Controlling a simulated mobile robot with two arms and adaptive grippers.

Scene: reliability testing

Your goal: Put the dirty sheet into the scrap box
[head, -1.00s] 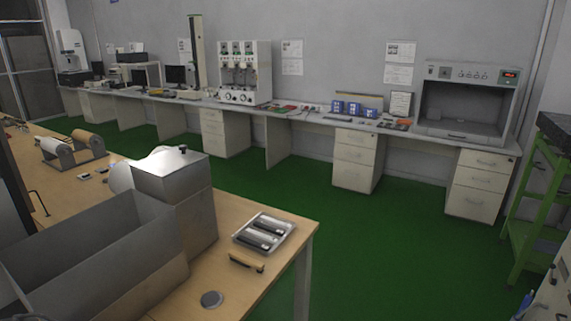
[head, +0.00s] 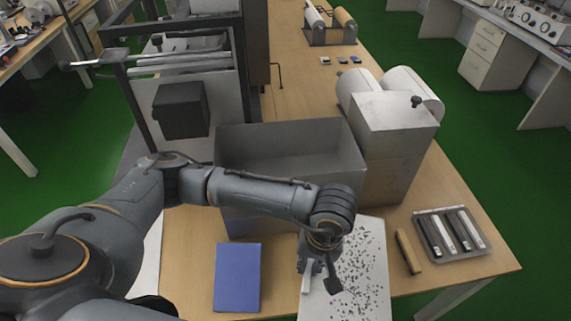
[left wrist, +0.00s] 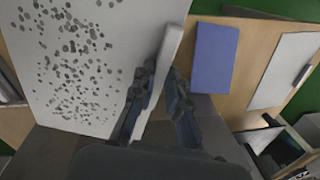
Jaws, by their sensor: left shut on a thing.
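The dirty sheet (head: 362,270) is white with many dark specks and lies at the front of the wooden table, in front of the scrap box. The scrap box (head: 240,222) is an open grey metal box behind it; its visible inside looks empty. My right gripper is not in view.
A blue booklet (head: 238,278) lies left of the sheet. A metal housing (head: 392,140) stands beside the box's right end. A dark-framed machine (head: 180,105) stands behind left.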

